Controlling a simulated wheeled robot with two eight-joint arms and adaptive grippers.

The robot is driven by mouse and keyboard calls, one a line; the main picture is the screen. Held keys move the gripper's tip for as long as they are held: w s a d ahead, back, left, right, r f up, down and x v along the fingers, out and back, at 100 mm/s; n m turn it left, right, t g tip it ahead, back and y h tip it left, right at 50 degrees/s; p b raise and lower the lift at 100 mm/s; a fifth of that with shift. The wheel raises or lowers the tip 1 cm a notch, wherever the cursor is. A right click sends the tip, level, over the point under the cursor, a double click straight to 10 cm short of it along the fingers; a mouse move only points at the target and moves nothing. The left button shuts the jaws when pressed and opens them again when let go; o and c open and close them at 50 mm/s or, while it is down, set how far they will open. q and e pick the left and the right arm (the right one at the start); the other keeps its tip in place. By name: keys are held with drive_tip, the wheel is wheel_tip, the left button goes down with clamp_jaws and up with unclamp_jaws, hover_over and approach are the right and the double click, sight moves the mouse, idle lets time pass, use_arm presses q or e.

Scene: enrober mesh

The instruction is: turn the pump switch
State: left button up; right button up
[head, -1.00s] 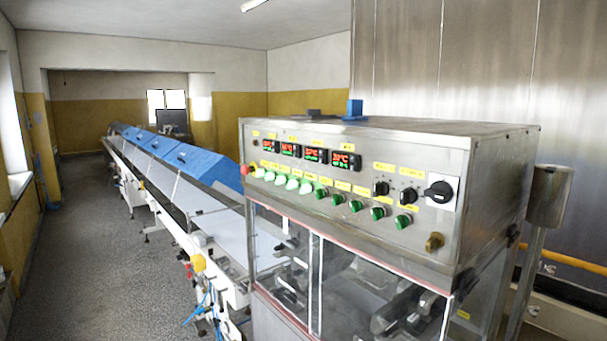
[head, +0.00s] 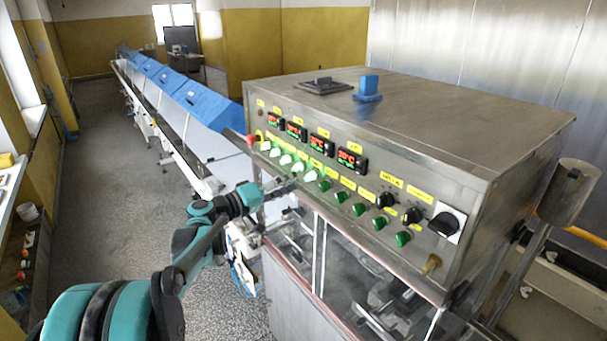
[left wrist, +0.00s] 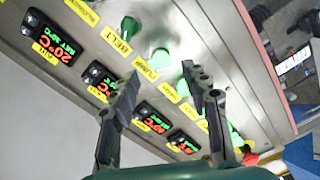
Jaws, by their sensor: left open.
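The control panel (head: 330,175) of a steel cabinet carries a row of green switches, some lit pale green (head: 285,160) and others darker (head: 341,197), with yellow labels. I cannot tell for sure which switch is the pump one. My left gripper (head: 287,186) is just in front of the row's left half, open and empty. In the left wrist view its two dark fingers (left wrist: 162,72) stand apart, pointing at the panel. The right finger partly covers a lit switch (left wrist: 186,70). The right gripper is not in view.
Red-green displays (head: 320,144) sit above the row. Black knobs (head: 411,216) and a large black rotary switch (head: 445,223) are at the panel's right. A red button (head: 251,140) is at its left end. Clear guards (head: 340,270) lie below. A blue-covered conveyor (head: 205,100) runs back left.

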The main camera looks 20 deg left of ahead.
sight(306, 178)
use_arm(q)
drive_tip(key=x, duration=0.4)
drive_tip(key=shift+w+p, duration=0.2)
drive_tip(key=shift+p, duration=0.1)
drive_tip(key=shift+d, duration=0.1)
clamp_jaws()
